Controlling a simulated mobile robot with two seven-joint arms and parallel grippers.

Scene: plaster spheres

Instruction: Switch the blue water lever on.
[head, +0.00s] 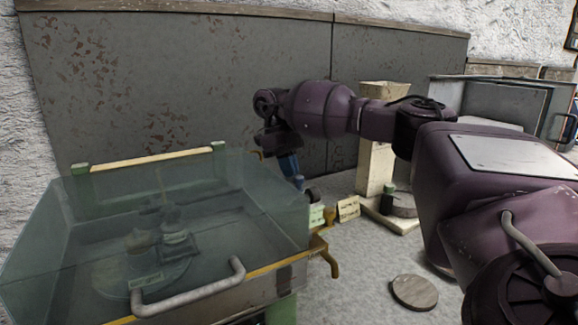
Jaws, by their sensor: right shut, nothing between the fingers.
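The blue water lever (290,166) stands at the far right corner of a glass-walled machine, tilted, with its upper end by my right gripper. My right gripper (277,145) is a dark shape at the end of my purple arm, which reaches in from the right. It is shut and empty, right at the upper end of the blue lever. I cannot tell whether they touch. The wrist and gripper hide part of the lever's top. My left gripper is not in view.
The glass-walled machine (60,240) has a grey front handle (190,290) and a brass tap (329,255) at its right. Small labels (348,208) sit near the lever. A beige post (376,150) stands behind my arm. A round disc (414,292) lies on the floor.

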